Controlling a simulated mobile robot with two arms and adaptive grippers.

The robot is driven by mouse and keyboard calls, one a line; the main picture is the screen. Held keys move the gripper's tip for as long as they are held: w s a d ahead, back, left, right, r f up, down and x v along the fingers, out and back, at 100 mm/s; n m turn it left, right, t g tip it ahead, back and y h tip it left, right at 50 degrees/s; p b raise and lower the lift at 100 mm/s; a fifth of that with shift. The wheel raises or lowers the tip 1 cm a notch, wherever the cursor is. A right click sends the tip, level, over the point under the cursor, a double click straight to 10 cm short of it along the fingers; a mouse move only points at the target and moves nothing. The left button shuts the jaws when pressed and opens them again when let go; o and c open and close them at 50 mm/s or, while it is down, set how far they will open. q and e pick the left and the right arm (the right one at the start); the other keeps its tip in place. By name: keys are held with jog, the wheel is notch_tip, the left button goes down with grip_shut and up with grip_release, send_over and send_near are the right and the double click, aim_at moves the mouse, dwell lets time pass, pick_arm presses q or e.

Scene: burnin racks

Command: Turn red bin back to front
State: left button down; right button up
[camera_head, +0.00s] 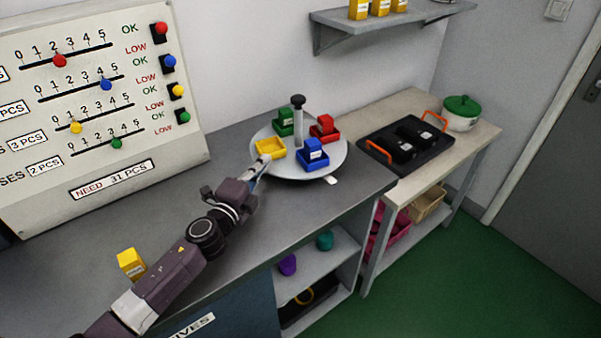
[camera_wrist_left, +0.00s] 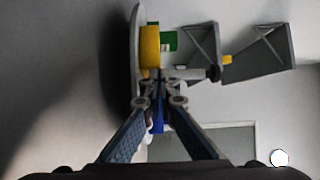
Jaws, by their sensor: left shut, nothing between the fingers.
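The red bin (camera_head: 325,135) holds a red block and sits at the back right of a round grey turntable (camera_head: 338,158) with a central post. A yellow bin (camera_head: 270,150), a green bin (camera_head: 285,128) and a blue bin (camera_head: 313,162) stand around the same post. My left gripper (camera_head: 264,164) is shut and empty at the turntable's front left edge, close to the yellow bin. In the left wrist view, the fingertips (camera_wrist_left: 161,77) meet just beside the yellow bin (camera_wrist_left: 149,45); I cannot tell whether they touch it. The red bin cannot be made out there. My right gripper is out of view.
A black tray (camera_head: 405,145) with orange handles and a white pot (camera_head: 461,113) with a green lid stand on the right table. A slider board (camera_head: 100,110) leans at the back left. A yellow box (camera_head: 131,263) is by my left arm. A wall shelf (camera_head: 390,22) hangs above.

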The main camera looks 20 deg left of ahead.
aim_at(260, 151)
pick_arm(q)
jog(key=shift+w+a, duration=0.4)
jog(key=shift+a, duration=0.3)
jog(key=shift+w+a, duration=0.35)
jog(key=shift+a, duration=0.4)
